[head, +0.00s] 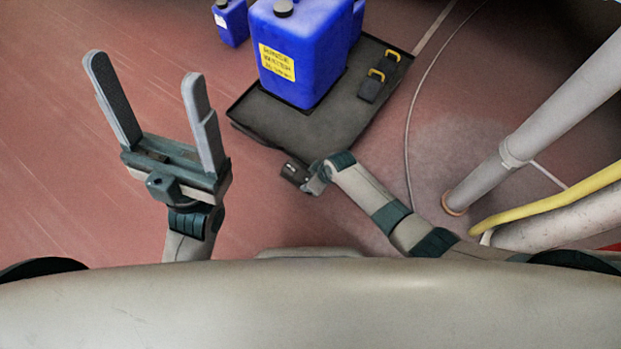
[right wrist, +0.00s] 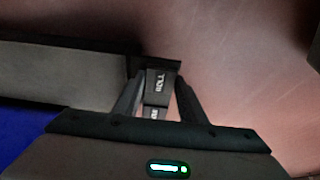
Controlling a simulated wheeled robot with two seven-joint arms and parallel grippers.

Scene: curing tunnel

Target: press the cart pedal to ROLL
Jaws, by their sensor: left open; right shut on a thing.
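The cart (head: 330,122) is a low dark platform at the top middle of the head view, bearing blue jugs. Its pedal (head: 295,172) is a small dark piece at the cart's near corner. In the right wrist view the pedal (right wrist: 158,82) carries light lettering that looks inverted, perhaps ROLL, and a second marking below it. My right gripper (head: 308,180) is at the pedal, with one finger on each side of it, shut on it. Whether the pedal is tilted is unclear. My left gripper (head: 150,105) is open and empty, above the floor left of the cart.
A blue jug (head: 305,50) with a yellow label stands on the cart. Grey pipes (head: 540,110) and a yellow hose (head: 550,207) are at right. Left floor is clear.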

